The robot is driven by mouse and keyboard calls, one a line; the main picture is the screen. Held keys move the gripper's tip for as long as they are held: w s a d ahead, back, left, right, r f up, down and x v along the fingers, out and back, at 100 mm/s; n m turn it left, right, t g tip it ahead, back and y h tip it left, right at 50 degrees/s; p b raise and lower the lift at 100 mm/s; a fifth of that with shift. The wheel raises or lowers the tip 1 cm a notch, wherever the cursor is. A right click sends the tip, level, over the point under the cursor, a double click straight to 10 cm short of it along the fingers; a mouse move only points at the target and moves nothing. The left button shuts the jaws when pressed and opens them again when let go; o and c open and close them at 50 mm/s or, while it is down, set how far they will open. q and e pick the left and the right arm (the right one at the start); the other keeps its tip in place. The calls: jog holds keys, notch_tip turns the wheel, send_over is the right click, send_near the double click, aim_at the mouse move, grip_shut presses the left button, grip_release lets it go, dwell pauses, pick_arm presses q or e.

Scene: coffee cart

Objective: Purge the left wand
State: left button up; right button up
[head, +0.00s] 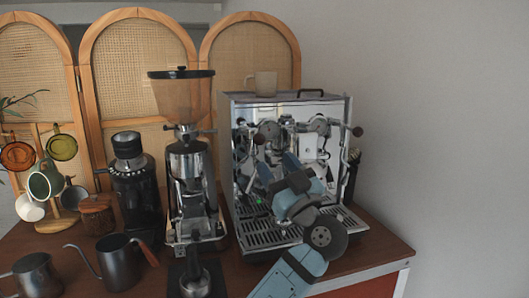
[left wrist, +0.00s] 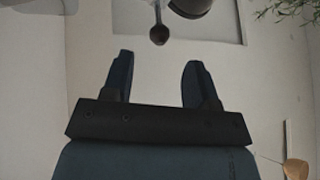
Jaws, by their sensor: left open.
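The espresso machine (head: 290,104) stands on the right part of the cart. Its left wand is a thin metal tube (head: 236,170) at the left front of the machine, partly hard to make out. My left gripper (head: 277,168) is in front of the machine, below its group heads, and points up toward it. In the left wrist view my left gripper (left wrist: 158,68) is open, with nothing between its two fingers. A dark round knob (left wrist: 159,35) on a thin rod shows just beyond the fingertips, apart from them. My right gripper is not in view.
A grinder (head: 188,165) stands left of the machine, with a smaller black grinder (head: 134,190) beside it. A kettle (head: 115,262) and a pitcher (head: 38,276) stand at the front left. Cups hang on a rack (head: 50,220). The drip tray (head: 275,236) lies under my left arm.

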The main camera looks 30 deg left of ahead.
pick_arm(q)
jog(key=v, duration=0.6)
jog(key=shift+b, duration=0.3)
jog(key=shift+a, duration=0.1)
